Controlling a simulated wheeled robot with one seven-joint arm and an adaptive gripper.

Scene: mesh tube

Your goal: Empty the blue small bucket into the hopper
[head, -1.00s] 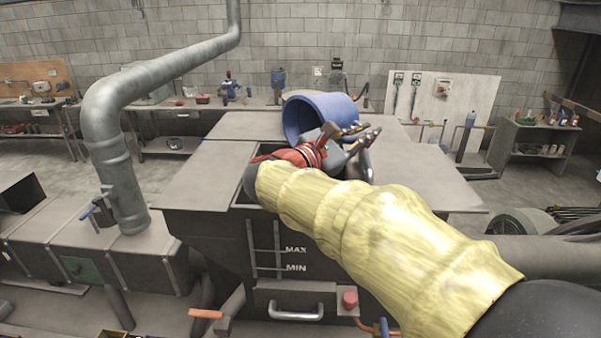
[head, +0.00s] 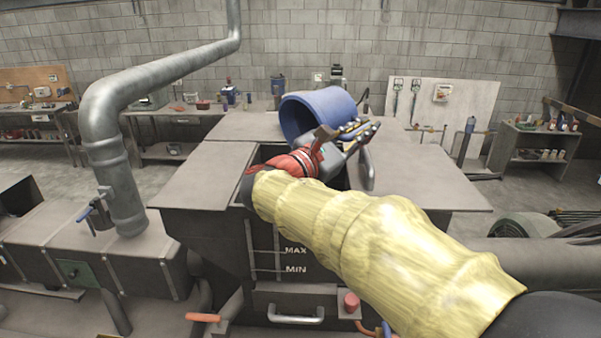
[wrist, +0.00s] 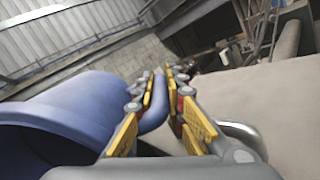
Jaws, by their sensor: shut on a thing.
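The blue small bucket (head: 326,108) lies tipped on its side over the hopper, its open mouth turned to the left. In the wrist view the bucket (wrist: 75,108) fills the left side, and its inside looks dark; I cannot see any contents. My gripper (head: 366,131) is shut on the bucket's blue handle, which shows between the fingers (wrist: 162,100) in the wrist view. The hopper (head: 205,175) is a dark metal box with flat top flaps and MAX and MIN marks on its front. Its opening is mostly hidden by my arm and gripper.
A thick grey pipe (head: 112,150) rises left of the hopper. A bench with tools (head: 190,110) stands along the back wall. A red button (head: 350,302) and a metal handle (head: 296,316) are on the hopper's front. A shelf (head: 535,143) stands at the right.

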